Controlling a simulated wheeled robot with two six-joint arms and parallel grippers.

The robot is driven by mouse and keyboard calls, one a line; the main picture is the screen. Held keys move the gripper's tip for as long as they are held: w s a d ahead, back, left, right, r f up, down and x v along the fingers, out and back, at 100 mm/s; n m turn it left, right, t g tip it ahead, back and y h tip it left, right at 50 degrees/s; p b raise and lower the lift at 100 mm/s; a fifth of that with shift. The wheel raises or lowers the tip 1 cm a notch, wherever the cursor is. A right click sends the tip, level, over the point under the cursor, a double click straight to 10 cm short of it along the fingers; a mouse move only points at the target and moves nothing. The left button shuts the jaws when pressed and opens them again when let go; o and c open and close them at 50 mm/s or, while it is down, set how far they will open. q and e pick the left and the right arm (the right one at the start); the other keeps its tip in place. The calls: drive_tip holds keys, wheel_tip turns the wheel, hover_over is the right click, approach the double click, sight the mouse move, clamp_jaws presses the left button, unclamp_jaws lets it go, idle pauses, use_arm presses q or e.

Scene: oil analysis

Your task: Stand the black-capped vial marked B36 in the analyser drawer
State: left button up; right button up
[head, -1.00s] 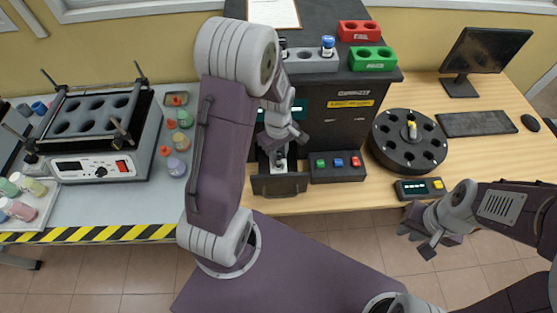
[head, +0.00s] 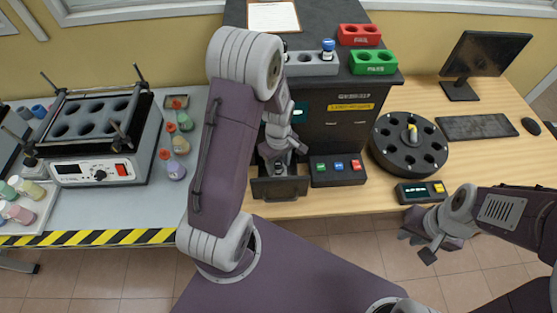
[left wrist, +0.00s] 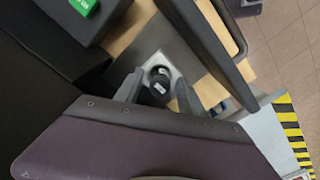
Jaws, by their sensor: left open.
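The analyser drawer (head: 280,190) is pulled out at the front of the dark analyser (head: 338,125). A black-capped vial (left wrist: 160,84) shows in the left wrist view, seen from above in a light socket in the drawer. It appears upright; its marking is too small to read. My left gripper (left wrist: 155,92) is open, with one finger on each side of the cap. In the head view my left gripper (head: 280,158) is over the drawer and hides most of the vial. My right gripper (head: 418,246) is empty and looks open, off the table's front edge.
A button box (head: 338,171) stands right of the drawer, with a round black carousel (head: 408,160) beyond it. Red (head: 359,35) and green (head: 373,63) racks and a grey rack (head: 311,66) with a blue-capped vial sit on the analyser. Bottles (head: 176,168) stand at left.

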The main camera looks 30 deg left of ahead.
sight(279, 164)
use_arm(q)
wheel_tip(279, 164, up, 12)
drive_tip(key=p, duration=0.2)
drive_tip(key=s+d+m+t, duration=0.1)
drive_tip(key=s+d+m, duration=0.3)
drive_tip(key=s+m, duration=0.4)
drive_tip(key=f+m, duration=0.1)
drive_tip(key=m, duration=0.3)
drive_tip(key=shift+s+d+m, duration=0.2)
drive_tip(key=shift+d+m, duration=0.2)
idle(0.3)
